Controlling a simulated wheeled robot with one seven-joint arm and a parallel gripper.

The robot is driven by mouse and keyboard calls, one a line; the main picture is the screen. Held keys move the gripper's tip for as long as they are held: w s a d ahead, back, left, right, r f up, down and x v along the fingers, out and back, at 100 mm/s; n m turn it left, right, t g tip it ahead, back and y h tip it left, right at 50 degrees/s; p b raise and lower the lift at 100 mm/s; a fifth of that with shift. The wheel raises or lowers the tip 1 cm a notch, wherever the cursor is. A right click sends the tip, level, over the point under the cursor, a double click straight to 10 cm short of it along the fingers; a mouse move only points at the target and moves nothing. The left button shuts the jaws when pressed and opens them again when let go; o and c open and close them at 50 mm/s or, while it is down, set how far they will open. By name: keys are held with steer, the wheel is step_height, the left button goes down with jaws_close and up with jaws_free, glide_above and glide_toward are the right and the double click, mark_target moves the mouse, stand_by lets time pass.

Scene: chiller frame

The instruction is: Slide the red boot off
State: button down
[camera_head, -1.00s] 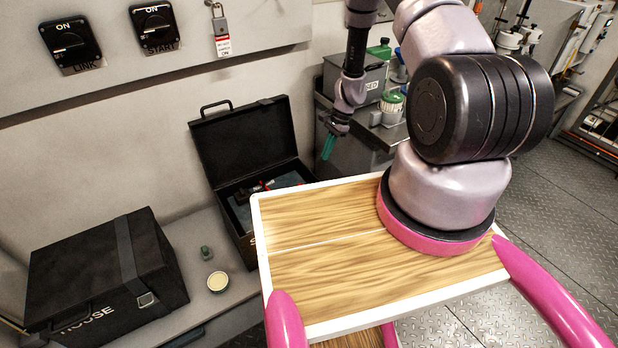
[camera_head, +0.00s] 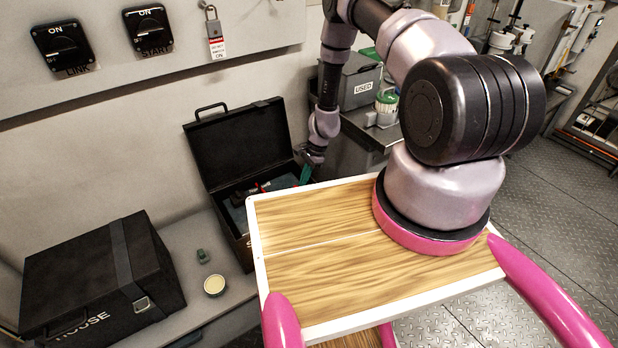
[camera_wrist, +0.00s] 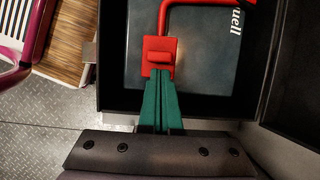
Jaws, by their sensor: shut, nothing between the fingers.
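In the wrist view a red block with a raised tab (camera_wrist: 159,56), which looks like the red boot, lies over the dark plate inside the open black case. A bent red bar (camera_wrist: 205,3) runs up and right from it. My gripper (camera_wrist: 158,78) has green fingers closed together, with their tips at the lower edge of the red block. Whether they touch it I cannot tell. In the head view my gripper (camera_head: 305,174) is over the right side of the open case (camera_head: 238,140), where small red parts show, partly hidden.
A closed black case (camera_head: 80,285) stands on the bench at the left. A small green item (camera_head: 203,256) and a round tin (camera_head: 214,285) lie between the cases. My wooden-topped base is close to the open case. A padlock and switches are on the wall.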

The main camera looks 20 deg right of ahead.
steer(key=shift+a, duration=0.15)
steer(key=a, duration=0.2)
steer(key=s+a, duration=0.1)
steer(key=a, duration=0.1)
steer(key=s+a, duration=0.1)
steer(key=a, duration=0.1)
steer(key=shift+s+a, duration=0.2)
steer(key=shift+a, duration=0.15)
steer(key=d, duration=0.1)
steer(key=w+d, duration=0.1)
steer(key=d, duration=0.1)
steer(key=d+r, duration=0.1)
steer(key=shift+w+d, duration=0.2)
steer(key=shift+w, duration=0.15)
steer(key=s+v, duration=0.1)
steer(key=v, duration=0.7)
steer(key=shift+w+r, duration=0.35)
steer(key=shift+r, duration=0.1)
